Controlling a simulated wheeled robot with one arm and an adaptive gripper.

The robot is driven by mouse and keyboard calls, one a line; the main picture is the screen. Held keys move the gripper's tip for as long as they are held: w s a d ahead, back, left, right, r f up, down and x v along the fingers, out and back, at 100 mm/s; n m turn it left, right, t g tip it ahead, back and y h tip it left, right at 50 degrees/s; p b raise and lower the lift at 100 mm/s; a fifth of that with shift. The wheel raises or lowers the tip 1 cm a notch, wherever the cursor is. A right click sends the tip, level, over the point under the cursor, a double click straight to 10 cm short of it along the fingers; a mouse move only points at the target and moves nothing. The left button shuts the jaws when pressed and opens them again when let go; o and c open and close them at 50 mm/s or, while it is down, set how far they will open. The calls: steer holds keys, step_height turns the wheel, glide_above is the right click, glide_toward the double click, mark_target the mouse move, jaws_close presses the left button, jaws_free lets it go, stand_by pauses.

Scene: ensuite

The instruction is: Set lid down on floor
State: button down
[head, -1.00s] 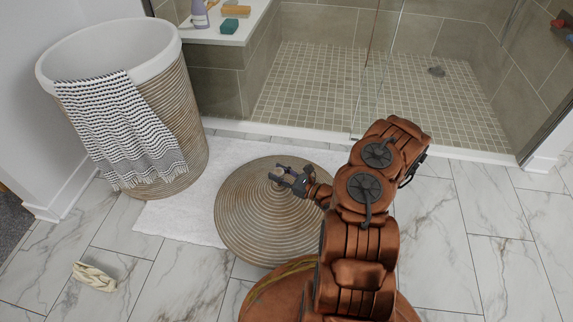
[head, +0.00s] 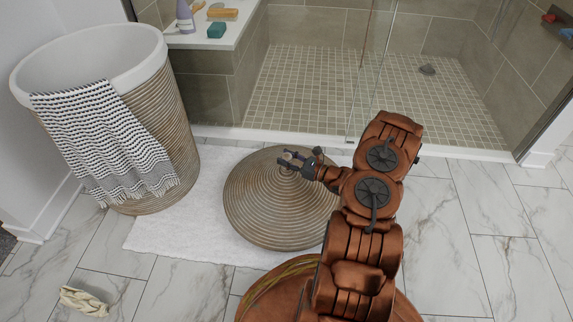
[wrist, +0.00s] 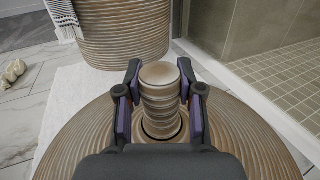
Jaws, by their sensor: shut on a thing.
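The lid (head: 275,215) is a round, ribbed, tan woven disc with a knob at its centre. My gripper (head: 286,161) is shut on the knob. In the wrist view the ribbed knob (wrist: 160,85) stands between the two fingers of my gripper (wrist: 160,95), and the lid (wrist: 80,140) spreads out below them. The lid is over the white bath mat and the tiles in the head view. I cannot tell whether its underside touches the floor. My arm hides part of its right edge.
The open woven hamper (head: 165,125) stands at the left with a striped towel (head: 105,140) over its rim. A white bath mat (head: 170,235) lies on marble tiles. A cream cloth-like item (head: 83,301) lies at lower left. The shower (head: 360,95) is behind. Tiles at right (head: 480,220) are clear.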

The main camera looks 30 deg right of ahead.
mark_target(287, 177)
steer(key=shift+f+b, duration=0.75)
steer(key=shift+f, duration=0.85)
steer(key=c, duration=0.7)
jaws_free()
steer(key=shift+f, duration=0.1)
